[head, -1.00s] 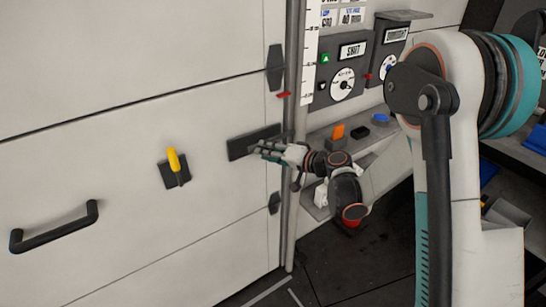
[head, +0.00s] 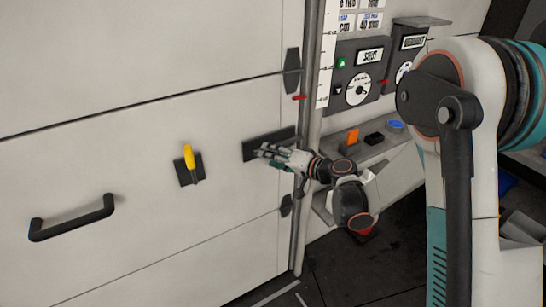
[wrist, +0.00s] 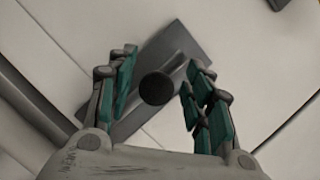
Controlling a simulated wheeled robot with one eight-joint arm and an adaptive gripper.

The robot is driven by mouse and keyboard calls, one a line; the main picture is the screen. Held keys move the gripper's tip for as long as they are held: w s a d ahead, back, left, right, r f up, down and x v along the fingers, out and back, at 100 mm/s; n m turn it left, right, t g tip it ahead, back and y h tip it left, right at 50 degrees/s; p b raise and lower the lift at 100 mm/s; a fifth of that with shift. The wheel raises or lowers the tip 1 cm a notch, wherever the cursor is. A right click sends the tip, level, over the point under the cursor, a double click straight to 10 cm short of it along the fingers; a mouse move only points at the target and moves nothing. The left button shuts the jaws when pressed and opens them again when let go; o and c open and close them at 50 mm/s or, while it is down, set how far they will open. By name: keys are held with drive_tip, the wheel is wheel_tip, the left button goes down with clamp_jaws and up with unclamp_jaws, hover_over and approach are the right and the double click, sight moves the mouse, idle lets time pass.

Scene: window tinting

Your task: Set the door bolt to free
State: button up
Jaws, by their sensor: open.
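The door bolt shows as a long dark plate (head: 256,150) on the white door, beside the grey vertical post. In the wrist view, the plate (wrist: 197,38) lies slanted, and a round black knob (wrist: 156,88) stands out in front of it. My gripper (head: 268,156) is at the plate in the head view and covers its lower right part and the knob. In the wrist view, my open gripper (wrist: 158,82) has its fingers on both sides of the knob, with gaps left and right. I cannot tell the bolt's setting.
A yellow lever (head: 188,156) on a dark plate and a black pull handle (head: 72,219) are on the door to the left. The grey post (head: 309,150) stands close right of my gripper. A ledge (head: 375,151) with small coloured items lies beyond it.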

drive_tip(key=v, duration=1.2)
drive_tip(key=s+d+r+h, duration=0.2)
drive_tip(key=s+d+h, duration=0.2)
drive_tip(key=s, duration=0.5)
drive_tip(key=s+d+r+g+h, duration=0.1)
drive_tip(key=s+d+h, duration=0.3)
drive_tip(key=s, duration=0.5)
drive_tip(key=s+d+r+g+h, duration=0.1)
drive_tip(key=s+d+r+h, duration=0.2)
drive_tip(key=s+d, duration=0.4)
drive_tip(key=shift+s+n+h, duration=0.3)
drive_tip(key=shift+s+h, duration=0.3)
drive_tip(key=shift+s, duration=0.5)
drive_tip(key=shift+s+a, duration=0.1)
idle(0.9)
